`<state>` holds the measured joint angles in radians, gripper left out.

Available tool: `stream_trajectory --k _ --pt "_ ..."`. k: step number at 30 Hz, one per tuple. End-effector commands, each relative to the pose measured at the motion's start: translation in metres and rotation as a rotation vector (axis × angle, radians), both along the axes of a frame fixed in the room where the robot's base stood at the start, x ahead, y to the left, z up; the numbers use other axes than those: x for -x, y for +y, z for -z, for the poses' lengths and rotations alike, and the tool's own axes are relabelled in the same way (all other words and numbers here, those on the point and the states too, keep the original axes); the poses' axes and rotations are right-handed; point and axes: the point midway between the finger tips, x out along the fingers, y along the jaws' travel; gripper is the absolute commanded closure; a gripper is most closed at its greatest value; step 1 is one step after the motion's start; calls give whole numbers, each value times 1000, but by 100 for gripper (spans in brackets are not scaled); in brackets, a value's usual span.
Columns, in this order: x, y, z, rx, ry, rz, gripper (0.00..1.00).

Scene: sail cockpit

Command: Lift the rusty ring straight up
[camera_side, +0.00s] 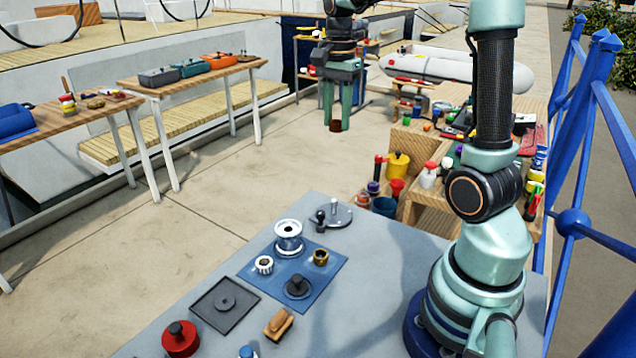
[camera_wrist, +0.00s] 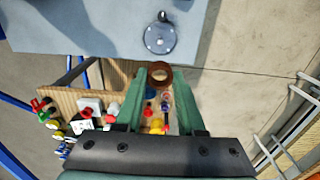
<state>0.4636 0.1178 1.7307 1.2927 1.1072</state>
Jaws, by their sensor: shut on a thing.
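The rusty ring (camera_side: 336,126) is a small dark brown ring. My gripper (camera_side: 338,122) is shut on it and holds it between the tips of its green fingers, high in the air and apart from any surface. In the wrist view the ring (camera_wrist: 160,65) sits between the two fingertips (camera_wrist: 161,76), with its round opening facing the camera. In the side view the fingers hide part of the ring's upper edge.
The grey table (camera_side: 215,263) carries a blue mat (camera_side: 322,279) with metal parts, a dark square tray (camera_side: 207,309) and a red pot (camera_side: 181,341). A wooden shelf (camera_side: 408,140) with several bottles stands at right, near a blue railing (camera_side: 575,221).

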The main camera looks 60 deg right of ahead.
Motion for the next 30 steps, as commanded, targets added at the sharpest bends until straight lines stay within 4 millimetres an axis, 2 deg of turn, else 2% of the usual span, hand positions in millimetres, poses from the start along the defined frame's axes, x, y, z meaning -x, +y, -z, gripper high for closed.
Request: stream_trajectory --k 15,30 --pt "0 0 -23 0 -1 0 100" --pt "4 -1 -24 0 0 1 100"
